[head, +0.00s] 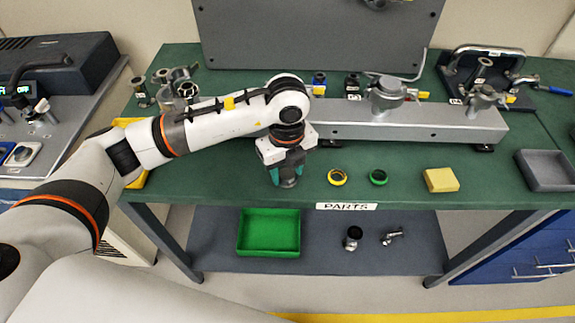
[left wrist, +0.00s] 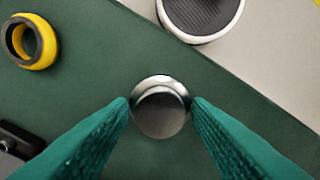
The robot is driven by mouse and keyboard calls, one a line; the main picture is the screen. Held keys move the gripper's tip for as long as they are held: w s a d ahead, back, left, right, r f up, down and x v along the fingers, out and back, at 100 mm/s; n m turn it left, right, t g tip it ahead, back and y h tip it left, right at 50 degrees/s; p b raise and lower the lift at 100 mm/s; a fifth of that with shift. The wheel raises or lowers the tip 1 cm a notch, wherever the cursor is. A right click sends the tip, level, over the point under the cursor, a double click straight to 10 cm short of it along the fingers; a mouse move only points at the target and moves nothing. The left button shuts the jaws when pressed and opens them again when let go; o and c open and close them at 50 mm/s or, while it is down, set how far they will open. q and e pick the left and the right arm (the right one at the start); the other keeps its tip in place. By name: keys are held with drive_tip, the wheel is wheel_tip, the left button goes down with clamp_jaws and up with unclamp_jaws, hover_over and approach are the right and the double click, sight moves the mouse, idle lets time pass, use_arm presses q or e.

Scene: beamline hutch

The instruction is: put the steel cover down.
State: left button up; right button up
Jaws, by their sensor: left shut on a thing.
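My left gripper (head: 287,180) points down over the front part of the green table (head: 410,192), left of the yellow ring. In the left wrist view its teal fingers (left wrist: 160,110) are closed on a round, shiny steel piece, the steel cover (left wrist: 160,113). The cover sits between the fingertips above green table surface, near the table edge. In the head view the gripper hides the cover, and I cannot tell whether it touches the table. My right gripper is in neither view.
Right of the gripper lie a yellow ring (head: 338,177), a green ring (head: 378,177), a yellow block (head: 441,180) and a grey tray (head: 548,172). A long metal rail (head: 340,122) with fittings stands behind. A green bin (head: 268,234) sits on the lower shelf.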

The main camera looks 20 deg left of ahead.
sight(287, 173)
use_arm(q)
drive_tip(key=shift+f, duration=0.1)
drive_tip(key=shift+f, duration=0.15)
drive_tip(key=o, duration=1)
drive_tip(key=shift+r, duration=0.75)
wheel_tip(287, 173, up, 11)
drive_tip(key=b, duration=0.1)
